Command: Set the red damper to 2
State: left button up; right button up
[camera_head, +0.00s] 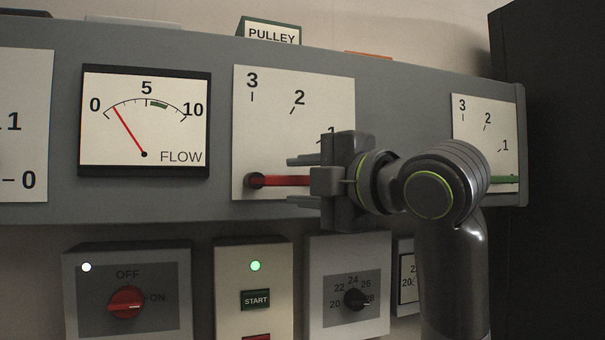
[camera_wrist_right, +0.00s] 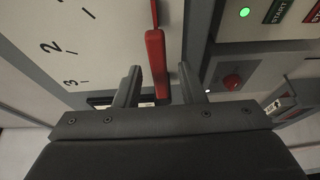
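The red damper's lever (camera_head: 285,181) lies level on a white scale plate (camera_head: 262,125), reaching right from its dark pivot. The plate shows 3 at the top, 2 at upper right and a partly covered 1; the spot the lever's end points to is hidden by my gripper. My right gripper (camera_head: 305,180) is open, one finger above the lever and one below. In the right wrist view, the red handle (camera_wrist_right: 156,60) stands between the open fingers (camera_wrist_right: 160,85), with gaps visible on both sides. My left gripper is not in view.
A FLOW gauge (camera_head: 145,122) reads a little above 0, its green band past 5. A green lever (camera_head: 505,180) on another scale plate sits at right. Below are a red OFF/ON knob (camera_head: 127,302), a START box (camera_head: 255,300) and a black dial (camera_head: 354,299).

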jog(key=shift+w, duration=0.1)
grip_shut()
dwell(0.4)
